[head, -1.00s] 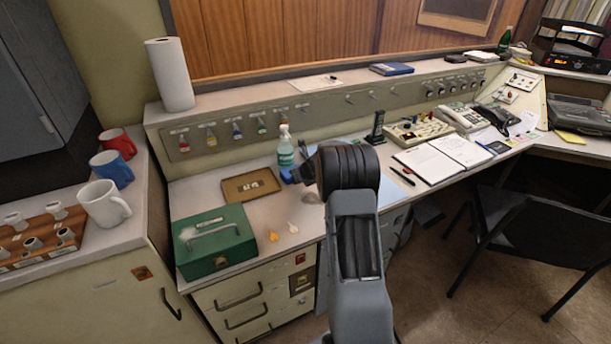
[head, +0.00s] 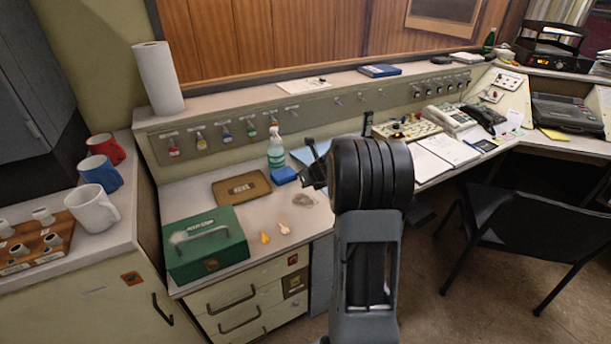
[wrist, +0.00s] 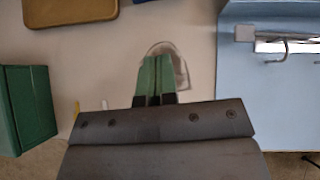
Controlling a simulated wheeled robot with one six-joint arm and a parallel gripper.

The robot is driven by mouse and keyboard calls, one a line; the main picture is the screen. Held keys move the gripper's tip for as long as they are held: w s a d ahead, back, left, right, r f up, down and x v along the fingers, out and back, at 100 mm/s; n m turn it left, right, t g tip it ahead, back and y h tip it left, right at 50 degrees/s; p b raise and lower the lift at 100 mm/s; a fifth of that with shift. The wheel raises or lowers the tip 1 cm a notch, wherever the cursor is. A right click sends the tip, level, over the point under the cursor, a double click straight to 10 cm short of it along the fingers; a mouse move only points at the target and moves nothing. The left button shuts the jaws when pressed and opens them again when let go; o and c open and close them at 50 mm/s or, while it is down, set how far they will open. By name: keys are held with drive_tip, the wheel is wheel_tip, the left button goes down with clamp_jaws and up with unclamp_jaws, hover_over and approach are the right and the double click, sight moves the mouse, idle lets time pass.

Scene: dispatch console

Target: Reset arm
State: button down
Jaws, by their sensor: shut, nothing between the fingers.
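My gripper (head: 308,172) shows in the head view as a dark shape left of my arm's thick black joint, above the desk. In the wrist view its two green fingers (wrist: 156,82) are shut together with nothing between them. A clear, see-through item (wrist: 180,68) lies on the desk just beyond the fingertips; it also shows in the head view (head: 304,200). I cannot tell the height of the fingers above it. My arm hides part of the desk behind it.
A green cash box (head: 205,246) stands left, behind it a brown tray (head: 258,187). A yellow item (head: 265,237) and a white item (head: 285,228) lie near the front edge. A spray bottle (head: 276,152) and blue block (head: 284,175) stand behind.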

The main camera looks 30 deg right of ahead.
drive_tip(key=shift+s+r, duration=0.3)
drive_tip(key=shift+s, duration=0.05)
drive_tip(key=s+a+n, duration=0.1)
drive_tip(key=n, duration=0.1)
drive_tip(key=s+a+f+n+g+y, duration=0.1)
drive_tip(key=n, duration=0.2)
drive_tip(key=s+a+f+n, duration=0.1)
drive_tip(key=n, duration=0.2)
drive_tip(key=shift+s+f+g, duration=0.1)
drive_tip(key=shift+f+g, duration=0.15)
drive_tip(key=shift+g, duration=0.15)
drive_tip(key=s+a+r+n+g+p, duration=0.1)
drive_tip(key=s+a+r+n+p, duration=0.4)
drive_tip(key=s+a+r+n, duration=0.4)
drive_tip(key=s+a+r+n+g+h+p, duration=0.1)
drive_tip(key=s+a+r+n+p, duration=0.4)
drive_tip(key=n, duration=1.3)
drive_tip(key=s+a+r+g, duration=0.1)
drive_tip(key=s+a+r, duration=0.3)
drive_tip(key=s, duration=0.3)
drive_tip(key=shift+s+a+r+n+g+h, duration=0.25)
drive_tip(key=shift+r+n+g+h, duration=0.05)
drive_tip(key=shift+d, duration=0.15)
